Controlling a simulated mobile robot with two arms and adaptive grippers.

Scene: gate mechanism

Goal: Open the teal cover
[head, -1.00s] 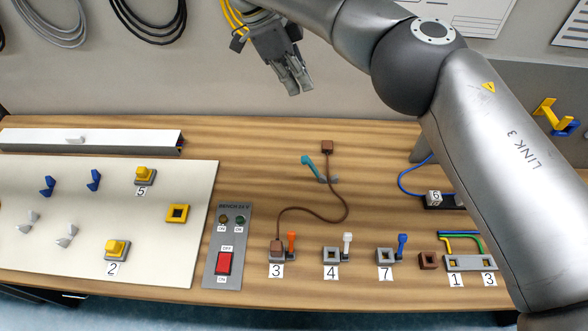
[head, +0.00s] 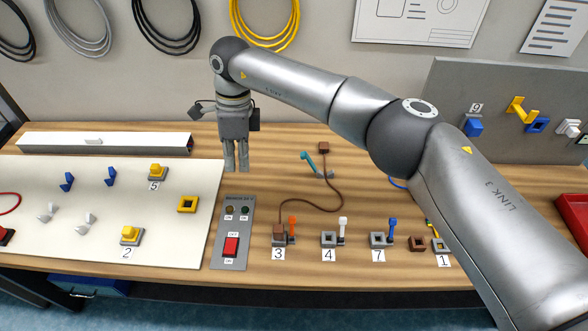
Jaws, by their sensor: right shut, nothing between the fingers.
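The only teal thing I see is a small tilted teal piece (head: 308,160) on a grey mount, at the back middle of the bench. It looks like a lever or flap; I cannot tell whether it is the cover. My right gripper (head: 236,167) points straight down, left of the teal piece and apart from it. Its fingers are together and empty. I cannot tell its exact height above the bench. My left gripper is not in view.
A brown cable runs from a brown block (head: 323,147) beside the teal piece to the plug at label 3. A switch panel (head: 231,232) stands nearer. A white board (head: 60,215) with blue and yellow parts and a long white box (head: 104,142) lie left.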

